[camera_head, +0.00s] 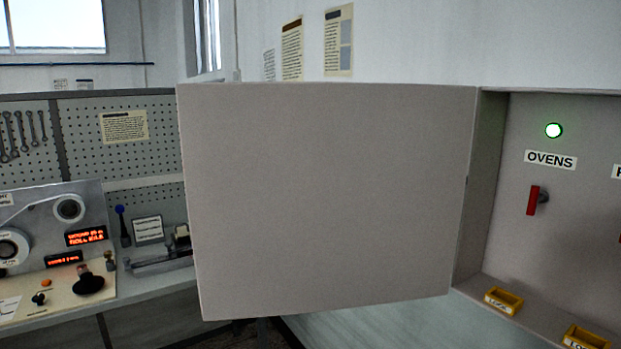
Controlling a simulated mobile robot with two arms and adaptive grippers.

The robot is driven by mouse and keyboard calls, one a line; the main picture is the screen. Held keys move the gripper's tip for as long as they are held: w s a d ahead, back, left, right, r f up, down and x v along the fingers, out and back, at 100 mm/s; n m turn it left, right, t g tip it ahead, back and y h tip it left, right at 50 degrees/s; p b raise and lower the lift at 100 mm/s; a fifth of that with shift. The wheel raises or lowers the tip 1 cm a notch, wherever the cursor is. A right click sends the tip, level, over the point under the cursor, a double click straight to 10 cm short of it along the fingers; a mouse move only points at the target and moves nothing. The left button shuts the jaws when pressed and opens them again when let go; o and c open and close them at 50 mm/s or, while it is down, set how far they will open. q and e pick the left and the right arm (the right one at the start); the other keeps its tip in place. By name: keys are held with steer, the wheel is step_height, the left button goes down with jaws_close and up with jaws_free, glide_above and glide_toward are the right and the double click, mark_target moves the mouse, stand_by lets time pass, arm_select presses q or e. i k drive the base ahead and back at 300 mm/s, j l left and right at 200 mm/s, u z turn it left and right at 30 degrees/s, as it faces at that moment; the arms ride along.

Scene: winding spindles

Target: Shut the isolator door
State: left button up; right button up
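The isolator door (325,200) is a large plain grey panel standing wide open in the middle of the head view. Its right edge meets the side wall (483,190) of the isolator cabinet. The cabinet interior (595,225) is exposed at the right, with a lit green lamp (553,130), an "OVENS" label (550,160) and a red switch handle (533,201). The door hides what lies behind it. Neither of my grippers shows in this view.
Small yellow trays (503,301) sit on the cabinet floor. A pale bench top (400,325) lies below the door. At the left stand a control panel with red displays (86,237), a lever with a blue knob (120,210) and a pegboard (80,150) with hanging spanners.

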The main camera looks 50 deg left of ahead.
mark_target(301, 197)
steer(key=i+j, duration=0.1)
steer(key=j, duration=1.2)
steer(key=i+j, duration=0.1)
steer(key=j, duration=1.2)
steer(key=j+z, duration=0.4)
steer(key=j, duration=0.2)
steer(key=k+j+z, duration=0.15)
steer(key=j+z, duration=0.25)
steer(key=j, duration=0.15)
steer(key=z, duration=0.35)
